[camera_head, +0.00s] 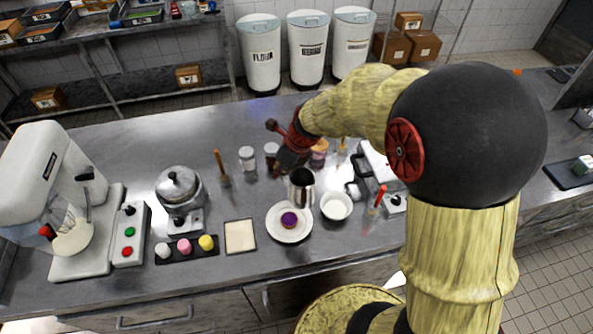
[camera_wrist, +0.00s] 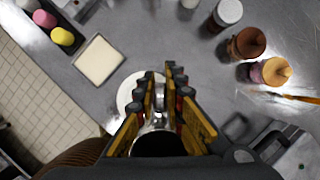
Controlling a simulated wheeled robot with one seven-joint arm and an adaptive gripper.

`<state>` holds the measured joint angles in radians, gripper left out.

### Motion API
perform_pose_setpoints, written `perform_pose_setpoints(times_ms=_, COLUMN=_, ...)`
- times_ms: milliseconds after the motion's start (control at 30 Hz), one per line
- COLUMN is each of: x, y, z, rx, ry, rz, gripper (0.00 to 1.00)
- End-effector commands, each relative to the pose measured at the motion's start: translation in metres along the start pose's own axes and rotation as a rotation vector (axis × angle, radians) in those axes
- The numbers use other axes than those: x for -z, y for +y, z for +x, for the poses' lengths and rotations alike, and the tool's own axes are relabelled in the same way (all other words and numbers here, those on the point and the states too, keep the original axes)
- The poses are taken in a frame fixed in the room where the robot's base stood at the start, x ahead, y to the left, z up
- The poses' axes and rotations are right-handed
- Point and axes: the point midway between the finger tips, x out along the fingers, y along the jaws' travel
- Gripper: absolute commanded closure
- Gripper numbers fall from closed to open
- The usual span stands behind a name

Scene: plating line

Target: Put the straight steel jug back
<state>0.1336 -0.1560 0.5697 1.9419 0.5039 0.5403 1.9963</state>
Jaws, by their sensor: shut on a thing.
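The straight steel jug (camera_head: 302,190) is upright at the middle of the steel counter, just behind the white plate and left of the white bowl. My gripper (camera_head: 290,163) reaches it from behind and is shut on it. In the wrist view the jug (camera_wrist: 156,142) sits between the two fingers of my gripper (camera_wrist: 166,110), its dark open mouth toward the camera. The fingers hide part of its sides. I cannot tell whether its base touches the counter.
The plate (camera_head: 287,233) holds a purple-topped pastry (camera_head: 289,219). The white bowl (camera_head: 336,206) is close on the right. Jars (camera_head: 247,158) stand behind. A square cream board (camera_head: 240,236) and a tray of coloured pots (camera_head: 184,247) lie left. A mixer (camera_head: 45,185) stands far left.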

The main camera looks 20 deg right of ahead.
Motion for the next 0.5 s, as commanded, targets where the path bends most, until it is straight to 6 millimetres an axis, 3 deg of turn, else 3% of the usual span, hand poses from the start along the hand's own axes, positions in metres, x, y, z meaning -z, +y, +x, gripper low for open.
perform_pose_setpoints(times_ms=500, x=-0.015, y=-0.088, z=0.062, rx=-0.001, ry=0.001, rz=0.002, gripper=1.00)
